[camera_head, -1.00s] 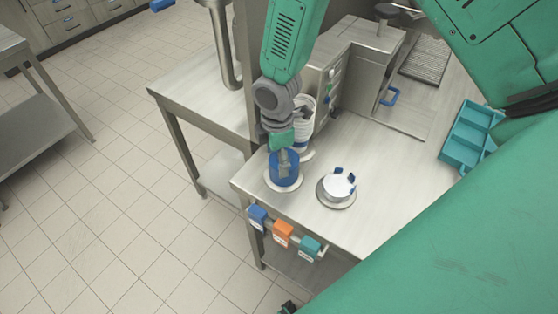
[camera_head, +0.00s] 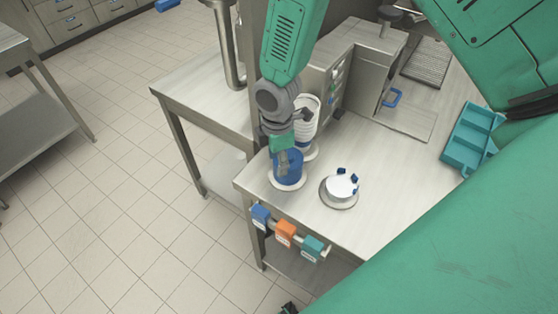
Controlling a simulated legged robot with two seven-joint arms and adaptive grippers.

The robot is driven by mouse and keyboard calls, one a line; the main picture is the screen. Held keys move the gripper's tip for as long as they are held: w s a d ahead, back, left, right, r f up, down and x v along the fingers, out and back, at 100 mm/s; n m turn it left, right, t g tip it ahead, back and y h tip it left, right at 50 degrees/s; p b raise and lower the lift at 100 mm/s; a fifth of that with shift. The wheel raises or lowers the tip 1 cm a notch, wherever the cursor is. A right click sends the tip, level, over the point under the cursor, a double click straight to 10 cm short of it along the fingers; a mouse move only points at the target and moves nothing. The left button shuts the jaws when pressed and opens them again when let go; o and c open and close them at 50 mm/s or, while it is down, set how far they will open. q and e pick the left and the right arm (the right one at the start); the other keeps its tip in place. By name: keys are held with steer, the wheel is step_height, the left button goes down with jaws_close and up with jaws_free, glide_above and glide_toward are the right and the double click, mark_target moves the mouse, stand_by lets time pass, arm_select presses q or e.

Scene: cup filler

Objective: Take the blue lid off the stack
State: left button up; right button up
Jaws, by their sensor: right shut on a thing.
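A blue stack of lids (camera_head: 292,171) stands on a pale round base near the left front corner of the steel table. My right gripper (camera_head: 284,163) points down at the top of this stack. It is shut on a blue lid there; its fingers and the stack overlap, so I cannot tell whether the lid is apart from the stack. My left gripper is not clearly in view.
A white cup stack (camera_head: 307,118) stands just behind my right gripper. A white round piece with small blue parts (camera_head: 341,187) sits on a metal disc to the right. Blue, orange (camera_head: 286,233) and teal tags hang at the front edge. A teal tray (camera_head: 464,145) lies at the right.

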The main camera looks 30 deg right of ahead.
mark_target(277, 163)
step_height(277, 163, up, 3)
steer(key=shift+w+f, duration=0.1)
steer(key=shift+w, duration=0.05)
jaws_close()
step_height(277, 163, up, 7)
steer(key=shift+b, duration=0.3)
steer(key=o, duration=1)
jaws_free()
